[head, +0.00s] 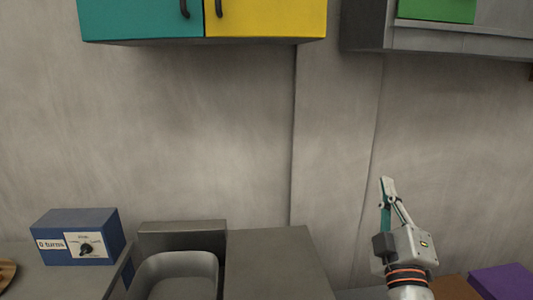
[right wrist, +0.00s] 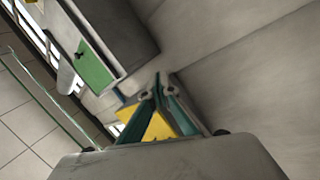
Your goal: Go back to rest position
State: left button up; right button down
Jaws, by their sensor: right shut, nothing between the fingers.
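My right gripper (head: 388,182) is raised at the lower right of the head view, pointing up in front of the grey wall. Its fingers are shut with nothing between them. In the right wrist view the fingertips (right wrist: 160,88) meet near the middle, with the wall and cabinets behind them. The gripper touches nothing that I can see. My left gripper is in neither view.
A blue box with a dial (head: 80,237) stands on the counter at the lower left. A metal sink (head: 180,268) is beside it. Teal (head: 140,18) and yellow (head: 265,18) cabinets hang above. A purple object (head: 503,282) lies at the lower right. The wall between is bare.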

jog(key=s+d+f+m+g+h, duration=0.1)
jog(key=s+d+f+g, duration=0.15)
jog(key=f, duration=0.45)
jog(key=s+d+f+m+g+h, duration=0.1)
jog(key=s+d+f+g, duration=0.15)
jog(key=f, duration=0.55)
jog(key=s+d+f+m+g+h, duration=0.1)
jog(key=s+d+f+g, duration=0.15)
jog(key=f, duration=0.45)
jog(key=s+d+f+g+y, duration=0.3)
jog(key=s+f+g, duration=0.6)
jog(key=s+f, duration=0.9)
jog(key=a+f+m+t+y, duration=0.3)
jog(key=a+f+t+y, duration=0.1)
jog(key=a+f, duration=0.9)
jog(key=shift+w+a+y, duration=0.45)
jog(key=shift+a+y, duration=0.45)
jog(key=shift+a, duration=0.4)
jog(key=shift+f, duration=0.1)
